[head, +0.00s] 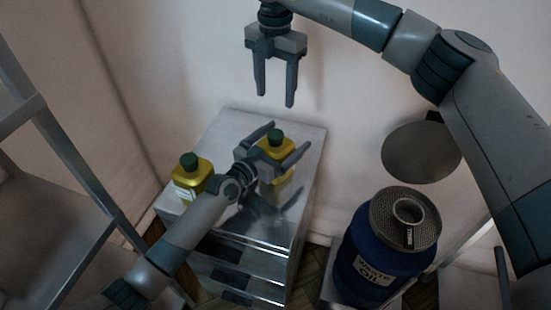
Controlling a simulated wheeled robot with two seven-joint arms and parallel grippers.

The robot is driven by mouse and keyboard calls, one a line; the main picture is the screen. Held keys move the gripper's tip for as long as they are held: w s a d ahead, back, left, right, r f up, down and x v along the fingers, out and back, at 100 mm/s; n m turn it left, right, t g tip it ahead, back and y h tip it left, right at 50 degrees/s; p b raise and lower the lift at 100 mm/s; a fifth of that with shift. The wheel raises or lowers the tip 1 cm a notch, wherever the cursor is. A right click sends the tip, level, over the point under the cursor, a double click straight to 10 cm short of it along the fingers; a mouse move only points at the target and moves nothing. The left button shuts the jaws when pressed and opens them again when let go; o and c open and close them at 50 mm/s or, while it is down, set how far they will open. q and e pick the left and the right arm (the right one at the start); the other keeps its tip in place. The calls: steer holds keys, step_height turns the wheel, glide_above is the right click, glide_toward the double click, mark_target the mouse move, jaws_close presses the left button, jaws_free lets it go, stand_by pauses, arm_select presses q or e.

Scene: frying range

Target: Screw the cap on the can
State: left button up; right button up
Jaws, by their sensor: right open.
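A yellow can (277,149) with a dark green cap (276,134) stands on the metal cabinet top. The cap sits on the can's top; I cannot tell how tightly. My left gripper (290,134) reaches in from the lower left, with one finger on each side of this can, closed on its body. The gripper hides part of the can's lower side. My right gripper (276,98) hangs above and behind the can, fingers pointing down, open and empty, well clear of the cap.
A second yellow can (189,184) with a dark green cap (188,160) stands at the left of the metal cabinet (228,125). A blue waste oil drum (362,255) with a grey mesh top (385,205) stands at the right. A grey shelf rack (70,235) is at the left.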

mark_target(267, 152)
arm_select(q)
steer(key=b+v, duration=0.1)
steer(key=v, duration=0.5)
steer(key=shift+s+a+f+b, duration=0.1)
steer(key=shift+f+b, duration=0.05)
steer(key=shift+b, duration=0.2)
steer(key=shift+s+a, duration=0.4)
steer(key=shift+s, duration=0.05)
steer(key=shift+r, duration=0.3)
